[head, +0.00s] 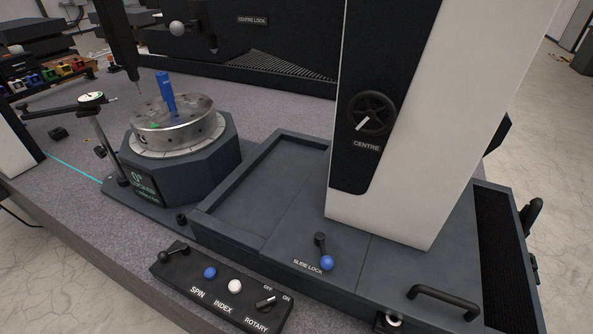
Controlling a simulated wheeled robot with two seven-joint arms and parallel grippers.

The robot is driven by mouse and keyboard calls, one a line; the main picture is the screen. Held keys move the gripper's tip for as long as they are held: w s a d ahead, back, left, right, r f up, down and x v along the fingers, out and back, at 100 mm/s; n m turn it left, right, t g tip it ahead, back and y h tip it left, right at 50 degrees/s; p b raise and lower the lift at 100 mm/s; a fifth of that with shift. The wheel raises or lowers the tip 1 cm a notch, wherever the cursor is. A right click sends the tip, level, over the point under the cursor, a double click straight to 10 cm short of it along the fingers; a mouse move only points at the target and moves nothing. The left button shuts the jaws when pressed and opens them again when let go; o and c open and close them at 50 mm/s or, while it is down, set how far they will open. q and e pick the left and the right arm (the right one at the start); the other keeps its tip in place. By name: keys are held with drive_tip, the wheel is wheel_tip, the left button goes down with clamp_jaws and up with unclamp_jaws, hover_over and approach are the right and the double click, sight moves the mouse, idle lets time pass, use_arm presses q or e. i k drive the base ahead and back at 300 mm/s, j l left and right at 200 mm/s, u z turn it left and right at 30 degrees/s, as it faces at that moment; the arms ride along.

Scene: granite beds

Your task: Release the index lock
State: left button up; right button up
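A black control panel (215,288) lies at the front edge of the granite bed. It carries a blue button (210,272) above the word SPIN, a white button (235,286) above INDEX, and a switch (265,303) marked OFF and ON above ROTARY. A small black lever (174,253) is at the panel's left end. The rotary table (173,127) stands behind it on a dark base. Its display (144,185) shows 0° and a word that appears to read LOCKED. A blue post stands on the table's disc (167,92). Neither of my grippers is in view.
A white column with a CENTRE handwheel (371,113) stands at right on a dark slide. A blue-ended SLIDE LOCK lever (325,258) is in front of it. A dial gauge (91,98) reaches towards the table from the left. A dark vertical probe (117,40) hangs above.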

sight(162, 256)
drive_tip(key=k+j+u, duration=0.1)
drive_tip(key=j+u, duration=0.8)
